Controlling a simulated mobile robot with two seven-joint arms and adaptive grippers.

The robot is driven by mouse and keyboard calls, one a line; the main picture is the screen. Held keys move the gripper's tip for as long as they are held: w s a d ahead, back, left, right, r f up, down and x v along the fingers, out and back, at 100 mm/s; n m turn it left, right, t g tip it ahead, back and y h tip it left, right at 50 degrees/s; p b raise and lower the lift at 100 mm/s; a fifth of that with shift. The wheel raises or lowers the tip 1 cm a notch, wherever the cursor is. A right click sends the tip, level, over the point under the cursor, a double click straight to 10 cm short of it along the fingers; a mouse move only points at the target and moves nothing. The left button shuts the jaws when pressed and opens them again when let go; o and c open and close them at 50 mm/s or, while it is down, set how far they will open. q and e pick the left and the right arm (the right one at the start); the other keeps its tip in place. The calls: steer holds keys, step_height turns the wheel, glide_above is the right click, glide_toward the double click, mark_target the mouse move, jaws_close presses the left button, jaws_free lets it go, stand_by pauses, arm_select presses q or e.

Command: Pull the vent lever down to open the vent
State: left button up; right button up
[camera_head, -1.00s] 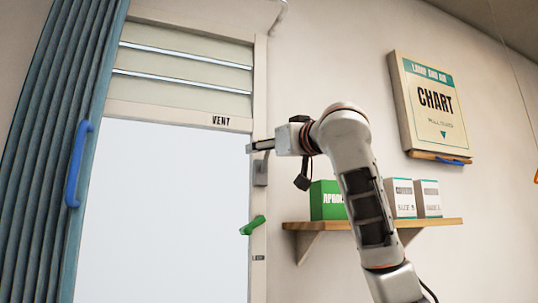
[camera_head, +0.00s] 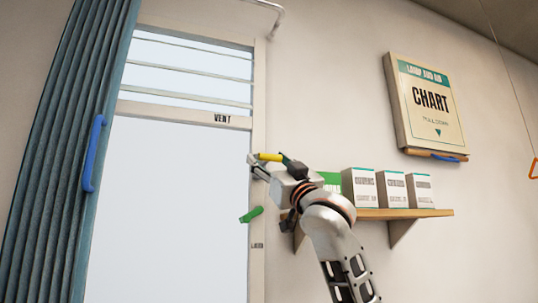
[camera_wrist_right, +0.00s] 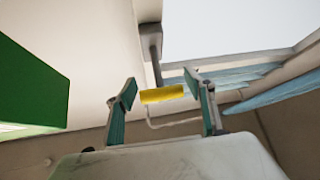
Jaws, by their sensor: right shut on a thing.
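The vent lever has a yellow grip (camera_head: 270,156) at the right edge of the window frame. In the right wrist view the yellow grip (camera_wrist_right: 162,94) hangs at the end of a grey bar (camera_wrist_right: 155,42). My right gripper (camera_head: 258,166) is at this grip, and its two fingers (camera_wrist_right: 160,90) stand on either side of it, shut on it. The vent (camera_head: 188,72) above the window has its slats tilted, with bright wide gaps between them. The word VENT (camera_head: 222,118) is on the bar below. My left gripper is not in view.
A green latch handle (camera_head: 251,214) sits below the lever. A shelf (camera_head: 400,213) with white boxes (camera_head: 391,189) and a partly hidden green box (camera_head: 329,180) is on the right. A chart (camera_head: 430,103) hangs above it. A blue curtain (camera_head: 62,160) hangs at the left.

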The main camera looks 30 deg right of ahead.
steer(key=shift+w+f+p, duration=0.25)
steer(key=shift+f+p, duration=0.05)
steer(key=shift+f, duration=0.55)
steer(key=shift+c, duration=0.2)
steer(key=shift+f, duration=0.15)
stand_by(0.4)
